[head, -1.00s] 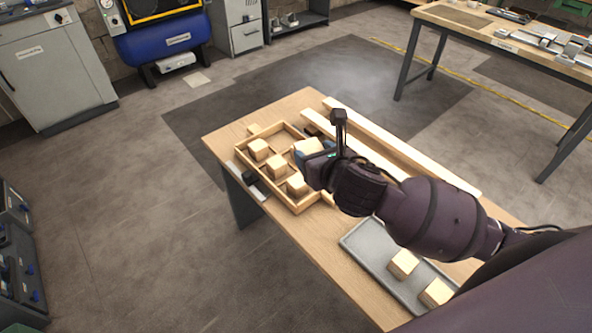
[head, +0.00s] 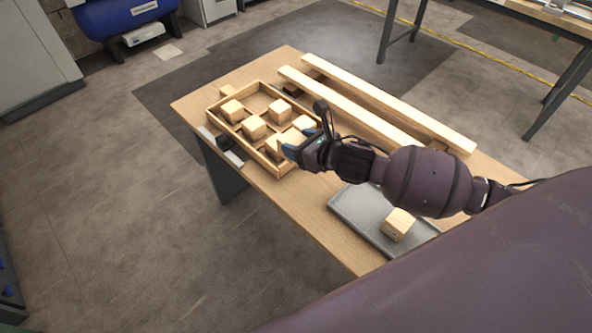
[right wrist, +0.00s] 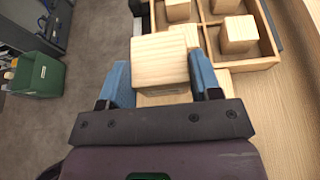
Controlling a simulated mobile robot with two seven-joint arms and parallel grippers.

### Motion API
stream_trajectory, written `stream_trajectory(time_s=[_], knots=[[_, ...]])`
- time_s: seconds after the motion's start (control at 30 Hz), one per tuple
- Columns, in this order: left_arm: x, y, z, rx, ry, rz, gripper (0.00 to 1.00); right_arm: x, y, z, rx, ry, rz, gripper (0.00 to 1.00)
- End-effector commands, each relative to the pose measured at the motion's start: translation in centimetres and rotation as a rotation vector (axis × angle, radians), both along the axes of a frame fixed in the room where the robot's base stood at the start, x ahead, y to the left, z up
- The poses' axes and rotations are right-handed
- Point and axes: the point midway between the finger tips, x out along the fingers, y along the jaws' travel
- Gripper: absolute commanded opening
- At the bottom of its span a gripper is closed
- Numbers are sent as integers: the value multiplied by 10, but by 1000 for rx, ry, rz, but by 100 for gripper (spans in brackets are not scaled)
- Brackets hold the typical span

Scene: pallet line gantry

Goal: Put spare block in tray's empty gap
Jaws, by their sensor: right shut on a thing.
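The wooden tray (head: 215,115) is divided into cells and lies at the far left end of the workbench. Blocks sit in it, among them a near-row block (head: 232,110), a middle block (head: 254,127) and a far-row block (head: 279,110). The far-left cell (head: 257,99) looks empty. My right gripper (head: 288,146) is shut on a pale wooden block, which shows between the blue fingers in the right wrist view (right wrist: 160,60). It is over or at the tray's right end; its height is unclear. My left gripper is not in view.
A grey tray (head: 345,205) holds a wooden block (head: 398,225); my arm and body hide part of it. Two long wooden bars (head: 345,102) lie behind the wooden tray. A green bin (right wrist: 38,78) stands on the floor.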

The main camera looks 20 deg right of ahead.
Motion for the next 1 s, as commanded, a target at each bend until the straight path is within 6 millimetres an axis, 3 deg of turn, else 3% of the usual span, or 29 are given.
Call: stream_trajectory(time_s=[0.03, 0.1, 0.3, 0.57, 0.83, 1.0], knots=[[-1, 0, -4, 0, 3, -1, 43, -1, 0, -17, 3, 8, -2, 34], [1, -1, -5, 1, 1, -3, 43, -1, 1, -32, 3, 8, -2, 34], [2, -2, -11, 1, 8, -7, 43, -1, 0, -65, 2, 5, -2, 34], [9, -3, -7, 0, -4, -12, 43, 0, 0, -78, 1, 1, 0, 34], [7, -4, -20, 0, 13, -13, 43, -1, 0, -115, 1, 7, -2, 34], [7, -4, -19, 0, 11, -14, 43, 0, 0, -117, -1, -1, 0, 34]])
